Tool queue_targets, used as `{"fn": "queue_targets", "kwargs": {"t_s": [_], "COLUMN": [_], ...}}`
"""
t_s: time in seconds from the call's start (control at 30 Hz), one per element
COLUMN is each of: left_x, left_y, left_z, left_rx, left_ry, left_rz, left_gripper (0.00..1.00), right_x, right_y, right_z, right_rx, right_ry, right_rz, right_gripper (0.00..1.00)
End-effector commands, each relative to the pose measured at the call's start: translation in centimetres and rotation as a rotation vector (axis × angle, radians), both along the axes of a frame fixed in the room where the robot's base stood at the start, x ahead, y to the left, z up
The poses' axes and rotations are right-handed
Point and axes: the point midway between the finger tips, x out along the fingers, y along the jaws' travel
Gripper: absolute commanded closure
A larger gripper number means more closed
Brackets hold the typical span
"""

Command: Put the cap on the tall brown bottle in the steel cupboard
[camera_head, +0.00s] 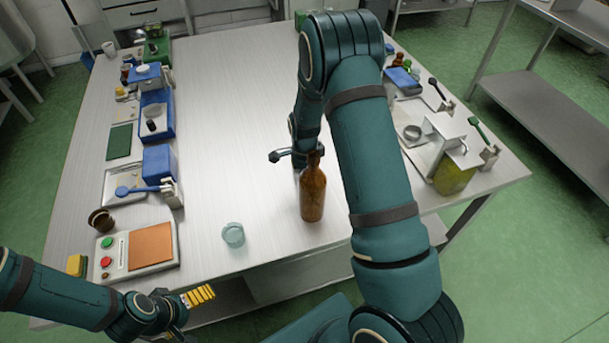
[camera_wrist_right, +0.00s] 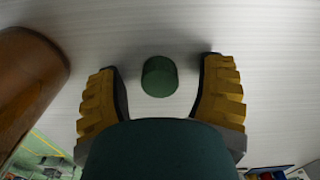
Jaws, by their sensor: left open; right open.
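A tall brown bottle (camera_head: 313,192) stands upright on the steel table, right of the middle. In the right wrist view, its brown side (camera_wrist_right: 25,75) fills the left edge. A small dark green cylinder, which looks like the cap (camera_wrist_right: 158,77), is on the pale tabletop between the spread yellow fingers of my right gripper (camera_wrist_right: 159,66); both fingers are clear of it. In the head view the cap is hidden, and my right gripper (camera_head: 295,156) is just behind the bottle neck. My left gripper (camera_head: 188,302) is open and empty at the near left table edge. I cannot identify the steel cupboard.
A glass jar (camera_head: 233,235) stands left of the bottle. A button panel (camera_head: 135,250), brown cup (camera_head: 101,220) and blue boxes (camera_head: 160,165) line the left side. A green-yellow container (camera_head: 453,180) is at right. The table's middle (camera_head: 230,110) is clear.

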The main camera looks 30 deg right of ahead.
Motion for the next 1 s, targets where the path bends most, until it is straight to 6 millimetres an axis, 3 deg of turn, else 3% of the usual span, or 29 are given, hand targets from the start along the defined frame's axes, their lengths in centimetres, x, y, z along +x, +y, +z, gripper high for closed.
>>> {"fn": "queue_targets", "kwargs": {"t_s": [0.2, 0.4, 0.83, 1.0], "left_x": [0.0, 0.0, 0.0, 0.1], "left_y": [0.0, 0.0, 0.0, 0.0], "left_z": [0.1, 0.0, 0.1, 0.5], "left_rx": [0.000, 0.000, 0.000, 0.000], "left_ry": [0.000, 0.000, 0.000, -0.002], "left_rz": [0.000, 0.000, 0.000, 0.002], "left_gripper": [0.00, 0.00, 0.00, 0.00], "right_x": [0.0, 0.0, 0.0, 0.1], "right_y": [0.0, 0.0, 0.0, 0.0], "right_z": [0.1, 0.1, 0.2, 2.1], "right_rx": [0.000, 0.000, 0.000, -0.001], "right_ry": [0.000, 0.000, -0.001, -0.003], "right_rz": [0.001, 0.001, 0.001, 0.001], "right_gripper": [0.29, 0.79, 0.81, 0.81]}}
